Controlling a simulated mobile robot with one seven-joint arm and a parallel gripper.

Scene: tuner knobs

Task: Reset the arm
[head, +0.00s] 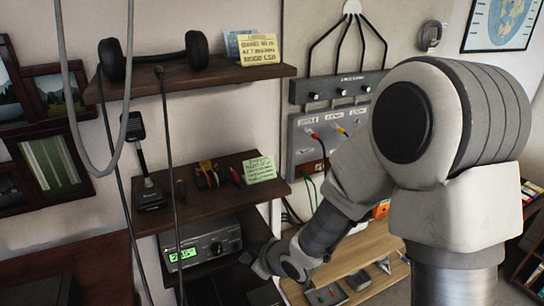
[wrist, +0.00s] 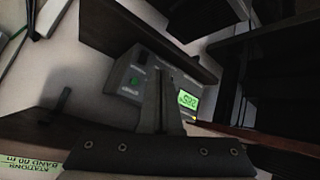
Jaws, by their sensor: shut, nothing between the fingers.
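My arm (head: 352,180) reaches down from the right of the head view, bent at its joints. My gripper (head: 252,262) hangs at its end, just right of the radio tuner (head: 230,238) on the lower shelf. In the wrist view my gripper (wrist: 157,75) is shut and empty, its fingers together in front of the tuner (wrist: 128,97). The tuner has a lit green display (head: 183,254), which also shows in the wrist view (wrist: 186,98). Whether the fingers touch the tuner cannot be told.
Dark wall shelves (head: 190,80) hold headphones (head: 153,58), a desk microphone (head: 142,165) and notes (head: 260,170). A grey cable panel (head: 318,140) hangs behind my arm. A light wooden bench (head: 350,262) stands below. Cables (head: 123,160) hang at the left.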

